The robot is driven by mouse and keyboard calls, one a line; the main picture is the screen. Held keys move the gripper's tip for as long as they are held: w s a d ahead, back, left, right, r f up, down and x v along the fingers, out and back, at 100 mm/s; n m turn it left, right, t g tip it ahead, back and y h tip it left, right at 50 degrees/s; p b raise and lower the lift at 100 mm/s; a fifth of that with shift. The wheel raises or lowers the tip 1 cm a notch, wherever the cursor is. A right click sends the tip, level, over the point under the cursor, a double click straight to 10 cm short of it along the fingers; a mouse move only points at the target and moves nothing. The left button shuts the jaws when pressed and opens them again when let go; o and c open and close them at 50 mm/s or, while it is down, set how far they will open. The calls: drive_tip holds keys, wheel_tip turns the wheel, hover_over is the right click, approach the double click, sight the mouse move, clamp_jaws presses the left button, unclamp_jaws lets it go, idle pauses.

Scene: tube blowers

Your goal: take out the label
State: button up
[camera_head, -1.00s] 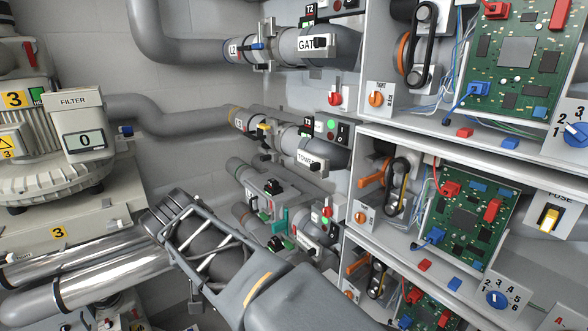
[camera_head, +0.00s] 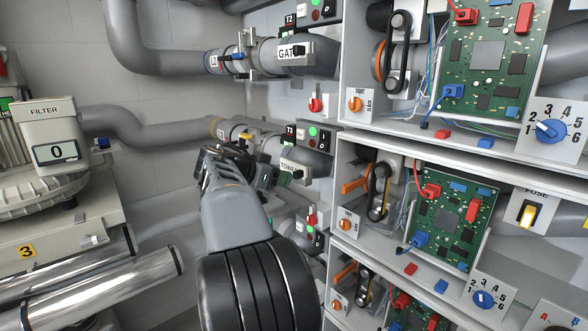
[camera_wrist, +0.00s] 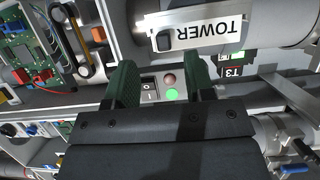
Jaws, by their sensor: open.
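The white TOWER label (camera_head: 298,170) is in its holder on the grey pipe of the middle row, right of my gripper in the head view. In the wrist view the TOWER label (camera_wrist: 200,30) appears upside down at the top, just beyond the fingertips. My gripper (camera_wrist: 162,75) is open, with its two dark green fingers apart and nothing between them. A switch panel with a green and a red light (camera_wrist: 165,88) shows behind the gap. A GATE label (camera_head: 292,51) sits on the upper pipe. In the head view my arm partly hides the middle pipe.
Shelves with circuit boards (camera_head: 445,215), belts and knobs stand close on the right. A FILTER unit (camera_head: 52,140) and shiny pipes (camera_head: 90,280) are on the left. Lower pipes and switch panels (camera_head: 312,228) lie below the TOWER label.

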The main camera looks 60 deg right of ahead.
sight(294, 177)
drive_tip(key=shift+p+x, duration=1.45)
drive_tip(key=shift+x, duration=1.6)
drive_tip(key=shift+w, duration=0.1)
clamp_jaws()
drive_tip(key=shift+r, duration=0.1)
